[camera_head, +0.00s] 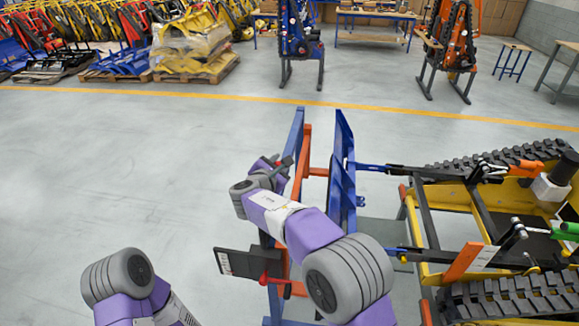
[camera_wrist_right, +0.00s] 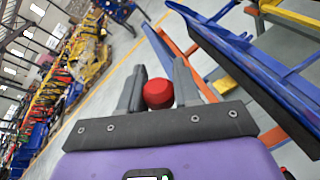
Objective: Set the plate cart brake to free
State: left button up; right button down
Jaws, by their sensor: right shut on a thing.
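The plate cart is a frame of blue and orange bars (camera_head: 297,140), standing beside a blue plate (camera_head: 342,170). My right arm reaches over the cart. My right gripper (camera_head: 280,166) is at its far left side; it is small there and partly hidden by the wrist. In the right wrist view, my right gripper (camera_wrist_right: 159,70) has its grey fingers on both sides of a round red knob (camera_wrist_right: 158,93) and is shut on it. Any lever under the knob is hidden, and the brake's setting cannot be read.
A black plate with a white label (camera_head: 240,263) and a red part (camera_head: 265,278) sit at the cart's near end. A yellow tracked carrier (camera_head: 430,271) stands close on the right, with rods reaching towards the blue plate. The grey floor on the left is clear.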

jog(key=shift+f, duration=0.1)
jog(key=c, duration=0.9)
grip_release()
jog(key=shift+s, duration=0.1)
jog(key=b+v, duration=0.1)
jog(key=v, duration=0.6)
jog(key=shift+s+a, duration=0.15)
jog(key=shift+s, duration=0.1)
